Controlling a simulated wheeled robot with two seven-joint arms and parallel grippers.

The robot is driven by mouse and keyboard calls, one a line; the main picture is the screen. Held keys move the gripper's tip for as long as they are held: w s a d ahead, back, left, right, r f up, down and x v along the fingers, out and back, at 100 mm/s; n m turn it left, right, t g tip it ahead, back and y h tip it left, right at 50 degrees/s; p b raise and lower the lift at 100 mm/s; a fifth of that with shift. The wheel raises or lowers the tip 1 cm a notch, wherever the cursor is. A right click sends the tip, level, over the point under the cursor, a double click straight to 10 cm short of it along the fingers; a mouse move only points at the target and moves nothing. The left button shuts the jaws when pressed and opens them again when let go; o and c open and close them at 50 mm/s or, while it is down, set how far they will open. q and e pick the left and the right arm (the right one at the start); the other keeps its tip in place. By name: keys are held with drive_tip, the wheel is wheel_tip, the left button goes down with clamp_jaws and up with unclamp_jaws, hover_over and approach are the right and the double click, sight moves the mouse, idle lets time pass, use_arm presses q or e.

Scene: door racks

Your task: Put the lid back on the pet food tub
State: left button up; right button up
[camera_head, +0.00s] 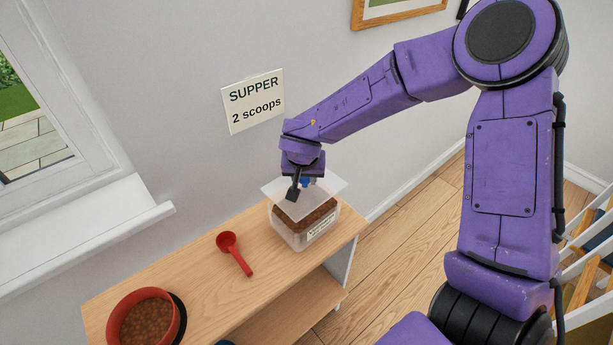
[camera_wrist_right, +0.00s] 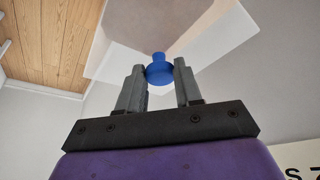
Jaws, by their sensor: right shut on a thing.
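The pet food tub (camera_head: 291,238) is a clear box of brown kibble with a white label, standing at the right end of the wooden shelf top. The translucent lid (camera_head: 329,187) is at the tub's top, turned and tilted relative to its rim; I cannot tell whether they touch. My right gripper (camera_head: 299,188) is shut on the lid's blue knob, from above. In the right wrist view the blue knob (camera_wrist_right: 159,69) sits between the fingers (camera_wrist_right: 160,80), with the pale lid (camera_wrist_right: 215,45) beyond. My left gripper is not in view.
A red scoop (camera_head: 235,254) lies on the wooden shelf unit (camera_head: 200,276), left of the tub. A red bowl of kibble (camera_head: 173,306) stands at the near left. A wall sign (camera_head: 254,100) reads "SUPPER 2 scoops". A window sill (camera_head: 90,240) juts out at left.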

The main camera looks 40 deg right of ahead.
sight(304, 190)
drive_tip(key=shift+w+f+b, duration=0.35)
drive_tip(key=shift+f+b, duration=0.15)
drive_tip(key=shift+f, duration=0.35)
drive_tip(key=s+f+b, duration=0.1)
drive_tip(key=b, duration=0.2)
drive_tip(key=shift+s+f, duration=0.15)
drive_tip(key=shift+f, duration=0.3)
drive_tip(key=shift+w+f, duration=0.35)
drive_tip(key=shift+f, duration=0.45)
drive_tip(key=shift+s+r, duration=0.15)
drive_tip(key=shift+s, duration=0.1)
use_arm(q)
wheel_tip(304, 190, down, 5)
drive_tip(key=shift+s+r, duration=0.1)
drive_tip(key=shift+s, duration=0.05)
use_arm(e)
drive_tip(key=shift+w, duration=0.15)
use_arm(q)
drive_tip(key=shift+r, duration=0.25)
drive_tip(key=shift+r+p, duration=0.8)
drive_tip(key=shift+p, duration=0.25)
use_arm(e)
drive_tip(key=shift+a, duration=0.1)
